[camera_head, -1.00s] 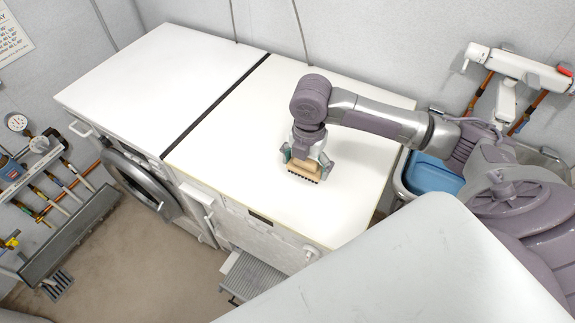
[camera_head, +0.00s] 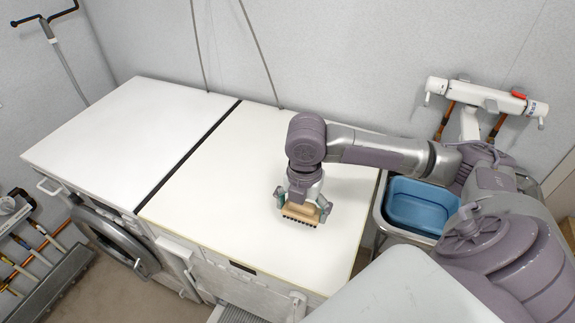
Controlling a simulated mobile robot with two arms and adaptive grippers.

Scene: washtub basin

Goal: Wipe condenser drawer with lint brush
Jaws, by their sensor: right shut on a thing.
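My right gripper (camera_head: 303,204) is shut on a lint brush (camera_head: 299,213) with a tan wooden back and dark bristles along its lower edge. It holds the brush over the white top of the right-hand appliance (camera_head: 230,190). I cannot tell whether the bristles touch that top. A pale front panel with a handle (camera_head: 175,258) stands low on the appliance's front; I cannot tell if it is the condenser drawer. My left gripper is not in view.
A second white appliance with a round door (camera_head: 115,242) stands at left, past a dark gap (camera_head: 190,155). A blue tub (camera_head: 421,205) sits in a basin at right, below a wall tap (camera_head: 485,97).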

